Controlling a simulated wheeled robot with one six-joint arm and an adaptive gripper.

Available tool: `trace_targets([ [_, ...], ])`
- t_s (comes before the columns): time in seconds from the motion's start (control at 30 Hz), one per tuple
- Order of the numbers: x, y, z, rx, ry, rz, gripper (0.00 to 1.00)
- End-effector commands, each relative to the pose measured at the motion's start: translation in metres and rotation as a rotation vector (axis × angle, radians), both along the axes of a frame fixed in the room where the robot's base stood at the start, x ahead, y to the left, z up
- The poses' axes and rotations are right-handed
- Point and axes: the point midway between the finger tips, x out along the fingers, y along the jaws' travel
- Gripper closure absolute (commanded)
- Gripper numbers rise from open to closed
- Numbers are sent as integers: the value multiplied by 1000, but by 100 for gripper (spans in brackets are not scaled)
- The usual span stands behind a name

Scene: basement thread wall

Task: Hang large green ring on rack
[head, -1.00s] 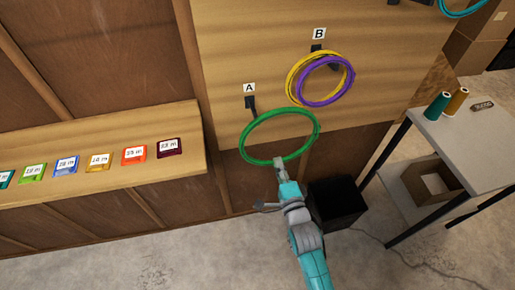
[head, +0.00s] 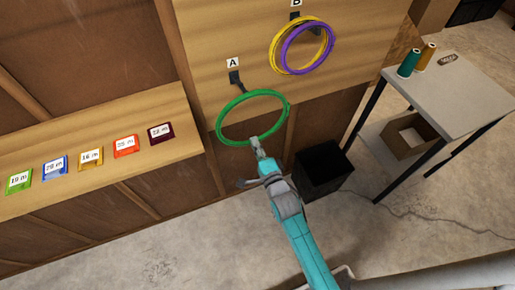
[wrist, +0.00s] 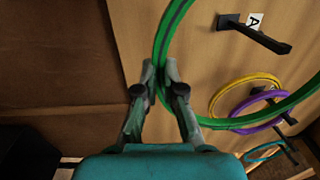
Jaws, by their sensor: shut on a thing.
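The large green ring (head: 224,117) is held in my gripper (head: 255,141) by its lower edge, in front of the wooden board in the head view. In the wrist view my gripper (wrist: 159,75) is shut on the green ring (wrist: 240,122), whose loop extends to the right. The rack is the board with black pegs. Peg A (head: 237,78) is just above the ring's upper left edge in the head view; in the wrist view peg A (wrist: 258,34) juts out inside the visible arc. I cannot tell whether ring and peg touch.
A yellow ring (head: 272,55) and a purple ring (head: 283,58) hang at peg B. Several coloured labelled tiles sit on the left ledge (head: 100,183). A black bin (head: 322,171) stands below. A table (head: 455,92) with two thread spools is at right.

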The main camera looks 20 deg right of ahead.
Motion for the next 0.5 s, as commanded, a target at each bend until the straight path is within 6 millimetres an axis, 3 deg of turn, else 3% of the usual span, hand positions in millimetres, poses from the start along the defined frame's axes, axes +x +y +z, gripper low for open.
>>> trace_targets([
  [0.5, 39, 0, -6, 0, 0, 0, 100],
])
